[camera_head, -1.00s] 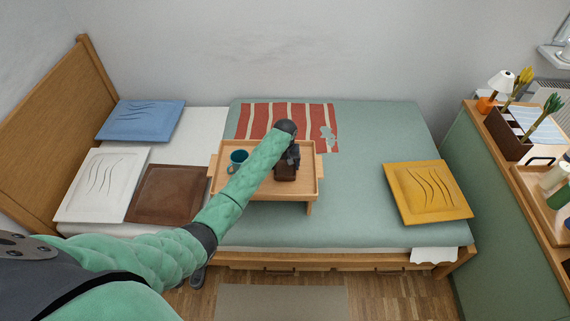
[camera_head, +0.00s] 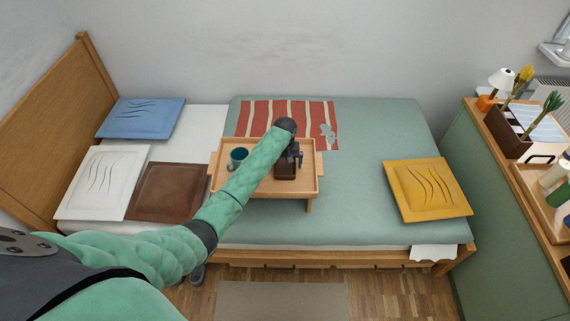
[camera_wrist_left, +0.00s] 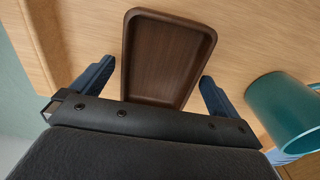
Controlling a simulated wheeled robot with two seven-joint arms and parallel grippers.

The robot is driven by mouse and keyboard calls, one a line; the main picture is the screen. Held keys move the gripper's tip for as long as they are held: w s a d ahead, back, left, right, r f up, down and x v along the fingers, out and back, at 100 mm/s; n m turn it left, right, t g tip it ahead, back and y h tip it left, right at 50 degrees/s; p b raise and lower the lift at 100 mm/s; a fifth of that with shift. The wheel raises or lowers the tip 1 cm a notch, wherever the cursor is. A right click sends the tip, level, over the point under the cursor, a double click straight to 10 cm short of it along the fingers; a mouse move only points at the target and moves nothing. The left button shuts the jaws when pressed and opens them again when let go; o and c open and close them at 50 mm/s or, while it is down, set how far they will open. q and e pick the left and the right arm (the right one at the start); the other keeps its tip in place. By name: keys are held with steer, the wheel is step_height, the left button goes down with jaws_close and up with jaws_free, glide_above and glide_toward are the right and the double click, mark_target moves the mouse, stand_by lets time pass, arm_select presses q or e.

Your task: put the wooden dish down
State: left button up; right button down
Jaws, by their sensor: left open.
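The wooden dish (camera_head: 286,171) is a dark brown, shallow rectangular dish on the light wooden bed tray (camera_head: 255,188). It also shows in the left wrist view (camera_wrist_left: 165,55), resting flat on the tray's surface. My left gripper (camera_head: 296,157) is over the dish. In the left wrist view its two blue-grey fingers (camera_wrist_left: 155,88) stand apart, one on each side of the dish, with gaps between them and its walls. The gripper partly hides the near end of the dish. My right gripper is not in view.
A teal mug (camera_head: 238,158) stands on the tray left of the dish, and close to one finger in the wrist view (camera_wrist_left: 284,112). The tray stands on the bed (camera_head: 365,210). A yellow cushion (camera_head: 428,190) lies to the right, a brown one (camera_head: 168,192) to the left.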

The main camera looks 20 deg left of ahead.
mark_target(285, 168)
arm_select(q)
step_height(285, 168, up, 11)
steer(key=b, duration=0.2)
steer(key=shift+r+b, duration=0.2)
steer(key=shift+b, duration=0.15)
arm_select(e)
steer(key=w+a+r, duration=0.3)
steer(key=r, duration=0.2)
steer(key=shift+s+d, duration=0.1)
